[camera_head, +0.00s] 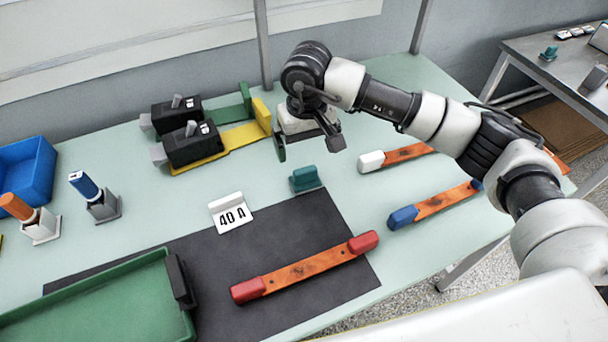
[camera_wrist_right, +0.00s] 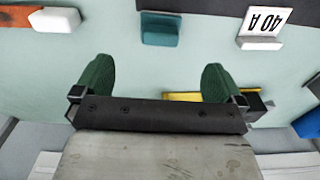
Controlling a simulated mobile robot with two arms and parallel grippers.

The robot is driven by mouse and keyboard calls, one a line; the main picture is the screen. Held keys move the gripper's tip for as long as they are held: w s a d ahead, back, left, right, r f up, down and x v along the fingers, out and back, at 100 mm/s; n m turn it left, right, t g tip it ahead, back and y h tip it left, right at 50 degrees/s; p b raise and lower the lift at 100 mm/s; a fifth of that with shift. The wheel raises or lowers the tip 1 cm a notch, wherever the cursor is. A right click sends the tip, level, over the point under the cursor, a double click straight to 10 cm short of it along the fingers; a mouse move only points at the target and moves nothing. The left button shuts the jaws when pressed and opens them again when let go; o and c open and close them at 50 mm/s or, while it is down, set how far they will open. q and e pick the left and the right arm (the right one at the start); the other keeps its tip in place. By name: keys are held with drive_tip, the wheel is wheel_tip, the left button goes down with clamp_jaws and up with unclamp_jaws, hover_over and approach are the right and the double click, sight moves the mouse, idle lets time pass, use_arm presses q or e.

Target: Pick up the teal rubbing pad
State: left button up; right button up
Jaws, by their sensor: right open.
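The teal rubbing pad (camera_head: 305,178) rests on the pale green table, just beyond the dark mat's far edge and right of the "40 A" card (camera_head: 231,213). In the right wrist view the pad (camera_wrist_right: 160,29) appears at the top middle, beyond the fingertips. My right gripper (camera_head: 308,147) is above the table, a little behind the pad in the head view, apart from it. Its two green-padded fingers stand wide apart with nothing between them in the wrist view (camera_wrist_right: 156,82). My left gripper is not in view.
Orange bars with white (camera_head: 371,161), blue (camera_head: 403,217) and red (camera_head: 247,290) ends lie right and in front. Two black breakers (camera_head: 190,145) stand left of the gripper by a yellow bracket (camera_head: 240,135). A green tray (camera_head: 95,300) is front left. Table around the pad is clear.

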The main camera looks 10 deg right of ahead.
sight(305, 169)
wheel_tip(305, 169, down, 5)
drive_tip(key=shift+r+p, duration=0.2)
drive_tip(key=shift+p, duration=0.2)
drive_tip(key=shift+w+a+f+p, duration=0.15)
drive_tip(key=shift+f+p, duration=0.3)
drive_tip(key=shift+f, duration=0.9)
drive_tip(key=shift+w+d+f+p, duration=0.1)
drive_tip(key=shift+f+p, duration=0.35)
drive_tip(key=shift+f, duration=0.9)
drive_tip(key=c, duration=1)
drive_tip(key=shift+c, duration=0.2)
drive_tip(key=shift+r, duration=0.1)
drive_tip(key=shift+r, duration=0.55)
wheel_tip(305, 169, up, 3)
drive_tip(key=shift+f+b, duration=0.15)
drive_tip(key=shift+b, duration=0.7)
drive_tip(key=s+d+r+b, duration=0.2)
drive_tip(key=s+d+r, duration=0.3)
drive_tip(key=d, duration=0.5)
wheel_tip(305, 169, up, 2)
drive_tip(key=shift+s+r+b, duration=0.1)
drive_tip(key=shift+s+b, duration=0.2)
